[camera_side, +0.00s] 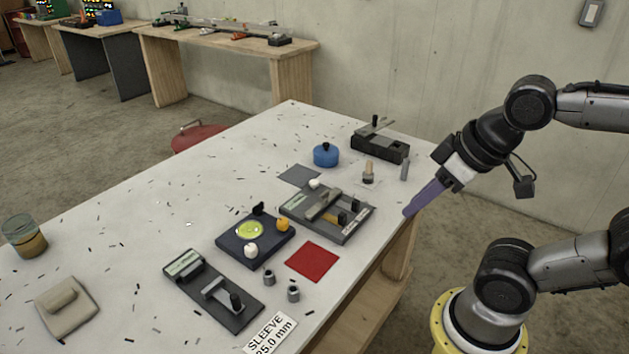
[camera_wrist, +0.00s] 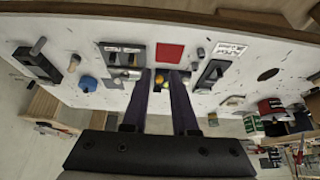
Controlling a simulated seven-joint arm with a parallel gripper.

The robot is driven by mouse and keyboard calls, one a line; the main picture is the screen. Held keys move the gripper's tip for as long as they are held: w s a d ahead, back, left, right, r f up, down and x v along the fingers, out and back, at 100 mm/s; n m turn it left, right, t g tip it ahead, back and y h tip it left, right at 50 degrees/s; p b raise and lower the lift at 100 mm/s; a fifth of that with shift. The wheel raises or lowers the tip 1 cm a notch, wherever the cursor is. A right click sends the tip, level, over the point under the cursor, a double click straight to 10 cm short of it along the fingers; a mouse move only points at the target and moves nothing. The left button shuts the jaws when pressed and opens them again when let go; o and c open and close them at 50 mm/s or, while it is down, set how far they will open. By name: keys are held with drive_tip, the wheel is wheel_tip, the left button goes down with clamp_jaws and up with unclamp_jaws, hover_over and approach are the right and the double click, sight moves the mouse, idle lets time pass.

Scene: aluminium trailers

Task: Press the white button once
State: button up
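A dark navy base (camera_side: 232,249) on the white table carries a yellow-green disc (camera_side: 249,230), an orange-yellow knob (camera_side: 283,225) and a white round button (camera_side: 251,250) at its front corner. My gripper (camera_side: 408,212) has purple fingers and is out past the table's right edge in the side view, well apart from the base. In the wrist view my gripper (camera_wrist: 160,75) has its two fingers spread with nothing held. Part of the base shows between and behind the fingers there; I cannot make out the white button in that view.
A grey fixture (camera_side: 345,222) stands right of the base, with a second white ball (camera_side: 313,184) by it. A red square (camera_side: 312,262), a dark slide fixture (camera_side: 178,283), small metal sleeves (camera_side: 293,293), a blue round pot (camera_side: 326,155) and a dark block (camera_side: 395,152) are nearby.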

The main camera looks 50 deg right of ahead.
clamp_jaws()
idle(1.4)
